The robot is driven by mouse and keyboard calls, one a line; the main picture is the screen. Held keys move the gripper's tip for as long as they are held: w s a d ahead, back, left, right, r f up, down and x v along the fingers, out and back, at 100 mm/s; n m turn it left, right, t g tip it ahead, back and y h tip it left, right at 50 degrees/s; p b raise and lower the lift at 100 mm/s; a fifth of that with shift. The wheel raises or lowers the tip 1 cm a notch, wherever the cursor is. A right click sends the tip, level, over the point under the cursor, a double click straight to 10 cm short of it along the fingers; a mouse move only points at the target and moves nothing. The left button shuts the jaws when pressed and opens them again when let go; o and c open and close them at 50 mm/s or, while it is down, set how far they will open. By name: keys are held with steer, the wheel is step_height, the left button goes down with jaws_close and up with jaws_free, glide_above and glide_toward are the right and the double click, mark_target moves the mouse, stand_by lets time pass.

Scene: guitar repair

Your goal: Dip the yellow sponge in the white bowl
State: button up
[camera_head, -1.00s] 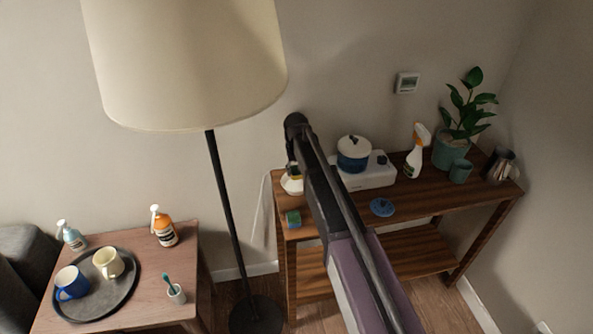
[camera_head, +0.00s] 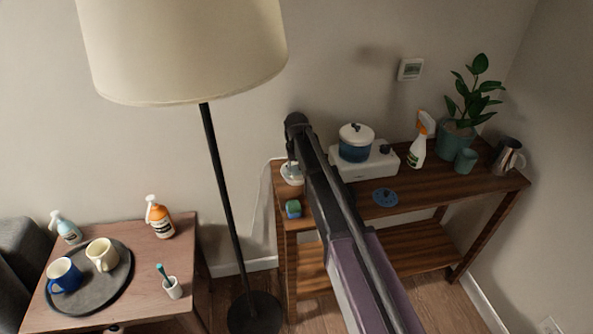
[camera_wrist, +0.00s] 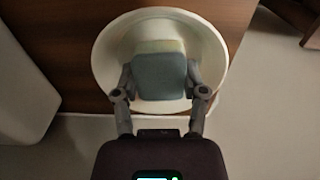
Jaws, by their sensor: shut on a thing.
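The white bowl (camera_head: 288,180) stands at the left end of the wooden console table, partly hidden by my arm. In the wrist view the bowl (camera_wrist: 108,55) is seen from above with its wide rim. My gripper (camera_wrist: 160,82) is shut on the yellow sponge (camera_wrist: 160,70), one finger on each side. Its near face looks grey-teal, with a pale yellowish strip at the far edge. The sponge appears within the bowl's rim; whether it touches the bottom I cannot tell. In the head view my gripper (camera_head: 291,163) is over the bowl and the sponge is hidden.
A green-and-blue sponge (camera_head: 293,209) lies in front of the bowl. A blue pot (camera_head: 354,148) sits on a white hot plate (camera_head: 372,168) to the right, with a blue lid (camera_head: 385,197) in front. A floor lamp (camera_head: 222,190) stands left of the table.

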mark_target(296, 169)
steer(key=shift+r, duration=0.1)
stand_by(0.5)
steer(key=shift+r+p, duration=3.2)
steer(key=shift+p, duration=0.1)
stand_by(0.3)
steer(key=shift+r+p, duration=2)
steer(key=shift+p, duration=0.05)
